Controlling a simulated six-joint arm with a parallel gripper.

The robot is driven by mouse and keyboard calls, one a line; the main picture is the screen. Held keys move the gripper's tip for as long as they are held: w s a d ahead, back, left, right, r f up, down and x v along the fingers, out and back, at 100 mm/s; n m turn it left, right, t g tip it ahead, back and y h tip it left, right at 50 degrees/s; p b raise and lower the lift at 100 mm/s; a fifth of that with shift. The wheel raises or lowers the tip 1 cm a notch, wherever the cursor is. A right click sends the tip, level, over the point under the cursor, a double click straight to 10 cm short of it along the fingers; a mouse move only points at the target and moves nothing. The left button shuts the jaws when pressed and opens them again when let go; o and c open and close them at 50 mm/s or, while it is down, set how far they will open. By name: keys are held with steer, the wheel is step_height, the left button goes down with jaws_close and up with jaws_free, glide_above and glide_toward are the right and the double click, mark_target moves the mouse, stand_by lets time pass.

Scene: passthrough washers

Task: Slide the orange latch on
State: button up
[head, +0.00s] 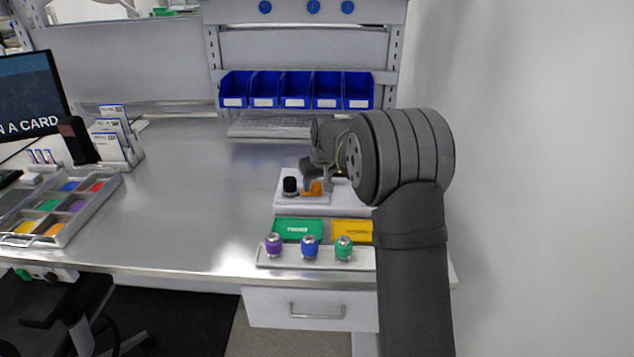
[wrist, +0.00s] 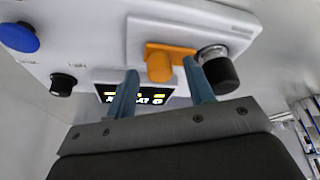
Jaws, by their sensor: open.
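The orange latch (wrist: 168,62) sits on a pale raised plate in the wrist view, beside a black knob (wrist: 220,70) with a metal collar. My gripper (wrist: 160,82) is open, with its two blue-grey fingers apart and the latch's rounded end showing between them. I cannot tell whether a finger touches the latch; the right finger is close to the black knob. In the head view the latch (head: 313,187) shows just right of the black knob (head: 290,186), with my gripper (head: 312,180) over it, partly hidden by my arm.
A lit display (wrist: 140,97), a small black knob (wrist: 63,84) and a blue button (wrist: 18,37) are on the same panel. Green (head: 298,229) and yellow (head: 352,231) labelled blocks and a tray (head: 290,262) of coloured pieces stand in front. The table's middle is clear.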

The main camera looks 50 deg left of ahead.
steer(key=shift+f, duration=0.1)
jaws_close()
steer(key=shift+s+a, duration=0.7)
steer(key=shift+a, duration=0.1)
jaws_free()
